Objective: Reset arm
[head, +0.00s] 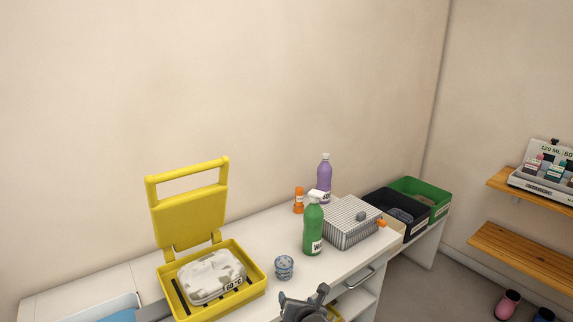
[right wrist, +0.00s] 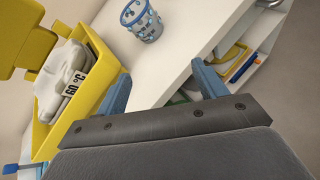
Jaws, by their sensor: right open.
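My right gripper (head: 308,298) is at the bottom of the head view, by the front edge of the white counter (head: 290,245). In the right wrist view its two blue fingers (right wrist: 163,87) stand wide apart with nothing between them. A blue-and-white patterned cup (head: 284,267) stands upright on the counter just beyond the gripper; it also shows in the right wrist view (right wrist: 141,20), beyond the fingertips and apart from them. My left gripper is not in view.
An open yellow case (head: 258,276) holds a white-and-grey bundle labelled 60 °C (head: 212,278). Wooden shelves (head: 530,258) hang right.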

